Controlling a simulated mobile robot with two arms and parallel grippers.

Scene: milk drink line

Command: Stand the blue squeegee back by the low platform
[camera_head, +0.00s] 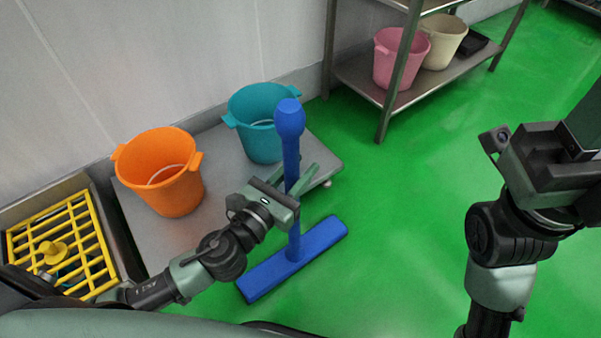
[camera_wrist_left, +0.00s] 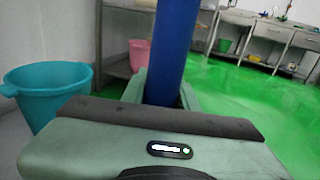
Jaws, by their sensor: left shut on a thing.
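The blue squeegee (camera_head: 292,266) stands upright in the head view, its wide head low over the green floor beside the low platform. I cannot tell whether the head touches the floor. My left gripper (camera_head: 297,188) is shut around the middle of its handle. The handle (camera_wrist_left: 172,50) also rises between the fingers in the left wrist view. The low grey platform (camera_head: 213,150) stands against the wall, left of the squeegee. My right gripper (camera_head: 548,150) hangs at the right of the head view, away from the squeegee; its fingers are not clear.
An orange bucket (camera_head: 170,190) and a teal bucket (camera_head: 262,142) stand on the platform. A yellow grate (camera_head: 75,245) lies at the left. A metal rack (camera_head: 360,85) holds pink (camera_head: 392,72) and cream (camera_head: 440,48) buckets. Green floor right of the squeegee is clear.

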